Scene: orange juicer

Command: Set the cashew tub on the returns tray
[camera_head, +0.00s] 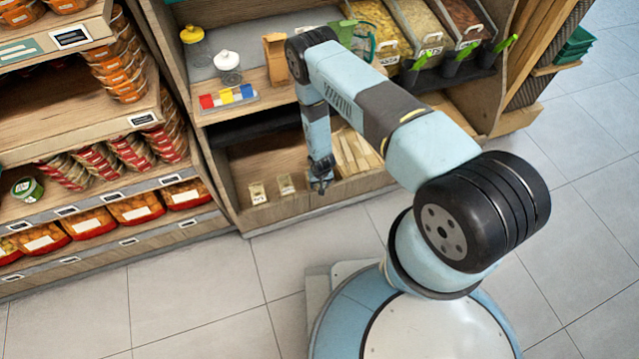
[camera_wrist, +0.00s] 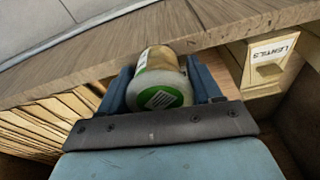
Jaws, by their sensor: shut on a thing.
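My gripper (camera_wrist: 162,80) is shut on a small round tub (camera_wrist: 160,92) with a green-and-white end, a barcode and a tan side. One finger is on each side of it. I take it for the cashew tub, but its name cannot be read. In the head view my gripper (camera_head: 321,178) hangs low in front of the wooden shelf unit's bottom level, and the tub cannot be made out there. A similar green-and-white tub (camera_head: 27,190) sits on the left shelf. I cannot identify the returns tray with certainty.
A wooden board edge (camera_wrist: 80,70) passes close beyond the tub in the wrist view. A bin labelled LENTILS (camera_wrist: 262,72) is at the right. The tiled floor (camera_head: 190,300) is clear.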

